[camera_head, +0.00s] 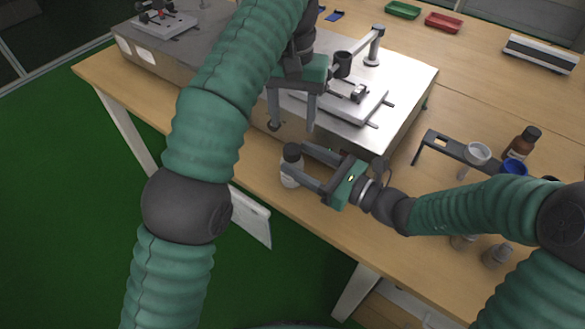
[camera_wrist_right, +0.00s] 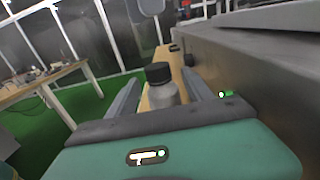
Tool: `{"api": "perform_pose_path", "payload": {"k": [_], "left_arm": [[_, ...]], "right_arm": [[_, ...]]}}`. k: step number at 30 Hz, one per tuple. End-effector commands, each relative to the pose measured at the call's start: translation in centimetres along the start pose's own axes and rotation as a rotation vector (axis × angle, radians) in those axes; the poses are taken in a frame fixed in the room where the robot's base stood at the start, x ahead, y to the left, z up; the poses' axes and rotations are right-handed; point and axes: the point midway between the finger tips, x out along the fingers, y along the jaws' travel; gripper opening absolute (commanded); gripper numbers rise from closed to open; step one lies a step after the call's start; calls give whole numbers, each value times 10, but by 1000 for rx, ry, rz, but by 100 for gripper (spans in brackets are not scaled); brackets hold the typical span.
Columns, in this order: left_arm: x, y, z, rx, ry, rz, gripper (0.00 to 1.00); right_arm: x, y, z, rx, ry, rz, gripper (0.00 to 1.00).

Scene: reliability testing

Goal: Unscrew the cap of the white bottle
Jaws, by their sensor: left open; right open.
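The white bottle (camera_head: 290,172) with its black cap (camera_head: 292,152) stands upright near the front edge of the table. The cap sits on the bottle. In the right wrist view the bottle (camera_wrist_right: 163,94) and its cap (camera_wrist_right: 158,70) stand between the fingers. My right gripper (camera_head: 301,167) is open around the bottle, one finger on each side. In the right wrist view I see gaps between the fingers and the bottle. My left gripper (camera_head: 291,123) is open and empty, pointing down above and behind the bottle.
A metal-topped apparatus (camera_head: 412,80) stands just behind the grippers. A dark rack (camera_head: 452,147) holds a white cup (camera_head: 477,153) and a blue one (camera_head: 513,168) at right. A brown bottle (camera_head: 522,142) stands beside it. Green (camera_head: 403,9) and red trays (camera_head: 443,22) lie far back.

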Motion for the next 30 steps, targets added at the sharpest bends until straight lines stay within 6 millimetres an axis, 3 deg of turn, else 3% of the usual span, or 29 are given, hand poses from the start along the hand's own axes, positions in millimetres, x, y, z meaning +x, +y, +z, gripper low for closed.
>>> {"api": "perform_pose_path", "payload": {"k": [6, 14, 28, 30], "left_arm": [[0, 0, 0, 0, 0, 0, 51], [0, 0, 0, 0, 0, 0, 51], [0, 0, 0, 0, 0, 0, 51], [0, 0, 0, 0, 0, 0, 51]], "right_arm": [[27, 0, 0, -1, 0, 1, 60], [29, 0, 0, -1, 1, -1, 60], [28, 0, -1, -1, 2, -1, 1], [28, 0, -1, -1, 2, -1, 0]]}}
